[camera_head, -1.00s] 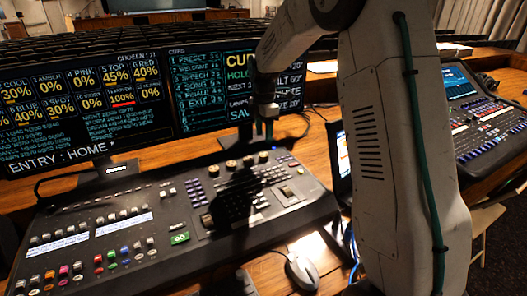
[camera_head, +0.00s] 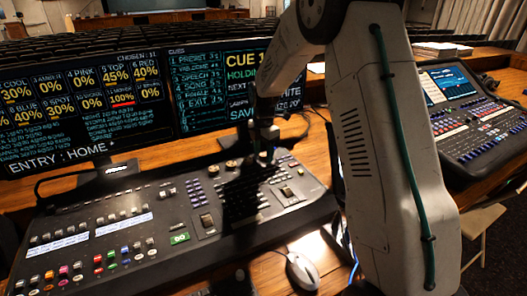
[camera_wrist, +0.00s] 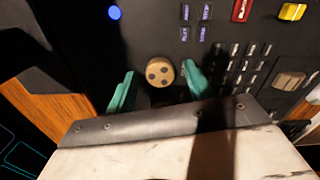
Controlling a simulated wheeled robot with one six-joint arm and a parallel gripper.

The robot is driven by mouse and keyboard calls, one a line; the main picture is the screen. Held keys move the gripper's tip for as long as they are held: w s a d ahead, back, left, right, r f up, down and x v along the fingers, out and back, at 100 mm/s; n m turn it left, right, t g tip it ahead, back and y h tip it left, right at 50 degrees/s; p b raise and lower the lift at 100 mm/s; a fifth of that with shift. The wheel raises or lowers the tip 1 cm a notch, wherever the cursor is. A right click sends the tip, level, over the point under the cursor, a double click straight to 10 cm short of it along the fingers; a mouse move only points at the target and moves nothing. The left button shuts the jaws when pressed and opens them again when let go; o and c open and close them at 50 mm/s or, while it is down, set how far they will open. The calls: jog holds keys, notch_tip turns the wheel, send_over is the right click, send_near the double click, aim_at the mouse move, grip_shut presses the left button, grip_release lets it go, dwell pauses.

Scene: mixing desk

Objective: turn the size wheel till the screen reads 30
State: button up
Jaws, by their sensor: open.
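My gripper (camera_head: 266,156) is low over the back edge of the black desk (camera_head: 130,208), near its row of tan wheels (camera_head: 232,163). In the wrist view my gripper (camera_wrist: 159,84) has its two green fingers apart. A round tan wheel (camera_wrist: 160,72) with dark dimples lies between and just ahead of the fingertips, with a gap on both sides. I cannot read a label that tells which wheel it is. The left screen (camera_head: 80,105) reads "ENTRY : HOME" at the bottom, and no size number is legible.
A second screen (camera_head: 198,90) with the cue list stands behind the desk. A mouse (camera_head: 301,270) lies in front. Another desk (camera_head: 475,115) stands at right.

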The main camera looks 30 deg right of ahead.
jog(key=c, duration=1)
jog(key=shift+m, duration=0.3)
jog(key=m, duration=0.3)
jog(key=shift+m, duration=2)
jog(key=o, duration=1)
